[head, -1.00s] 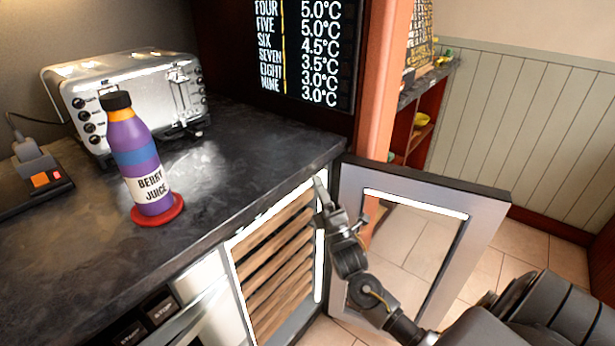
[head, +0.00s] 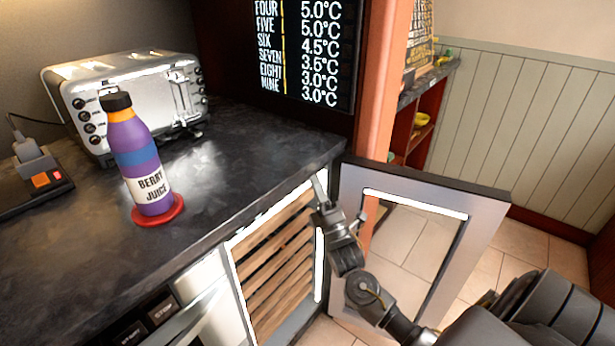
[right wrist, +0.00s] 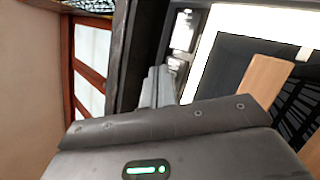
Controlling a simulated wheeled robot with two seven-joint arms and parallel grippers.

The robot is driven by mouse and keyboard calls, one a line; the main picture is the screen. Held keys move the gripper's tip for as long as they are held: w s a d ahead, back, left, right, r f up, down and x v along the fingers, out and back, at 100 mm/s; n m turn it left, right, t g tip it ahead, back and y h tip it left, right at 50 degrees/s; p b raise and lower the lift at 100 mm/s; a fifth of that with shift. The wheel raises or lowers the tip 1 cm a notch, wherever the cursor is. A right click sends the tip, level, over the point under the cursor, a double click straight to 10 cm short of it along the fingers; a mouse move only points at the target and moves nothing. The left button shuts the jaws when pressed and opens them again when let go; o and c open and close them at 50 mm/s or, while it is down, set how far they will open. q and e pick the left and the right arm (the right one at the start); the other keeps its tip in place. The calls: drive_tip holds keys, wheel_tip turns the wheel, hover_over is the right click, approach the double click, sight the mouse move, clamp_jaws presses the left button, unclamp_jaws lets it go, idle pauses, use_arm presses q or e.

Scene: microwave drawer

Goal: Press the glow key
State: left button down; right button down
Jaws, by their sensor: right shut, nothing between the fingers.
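I cannot make out a part marked as the glow key in either view. My right gripper (head: 319,187) is shut and empty, its fingertips at the upper right corner of the lit cabinet (head: 275,268) with wooden slat shelves, just under the counter edge. In the right wrist view the closed fingers (right wrist: 159,86) point at the cabinet's frame. A small pale panel with bright patches (right wrist: 185,31) shows just beyond the fingertips; whether they touch it I cannot tell. My left gripper is not in view.
The cabinet's glass door (head: 483,203) stands open to the right of my right gripper. On the dark counter (head: 235,165) are a berry juice bottle (head: 140,160) on a red coaster (head: 172,211) and a toaster (head: 160,95). A STOP button (head: 163,311) sits lower left.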

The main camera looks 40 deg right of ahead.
drive_tip(key=shift+w+a, duration=0.1)
drive_tip(key=shift+w, duration=0.3)
idle(0.3)
drive_tip(key=shift+s, duration=0.15)
drive_tip(key=shift+s+d+p, duration=0.25)
drive_tip(key=shift+s+p, duration=0.15)
drive_tip(key=shift+s, duration=0.25)
drive_tip(key=s+p, duration=0.1)
drive_tip(key=s, duration=0.1)
drive_tip(key=s+d+p, duration=0.1)
drive_tip(key=s, duration=0.1)
drive_tip(key=shift+s+d, duration=0.2)
drive_tip(key=shift+s, duration=0.2)
idle(0.6)
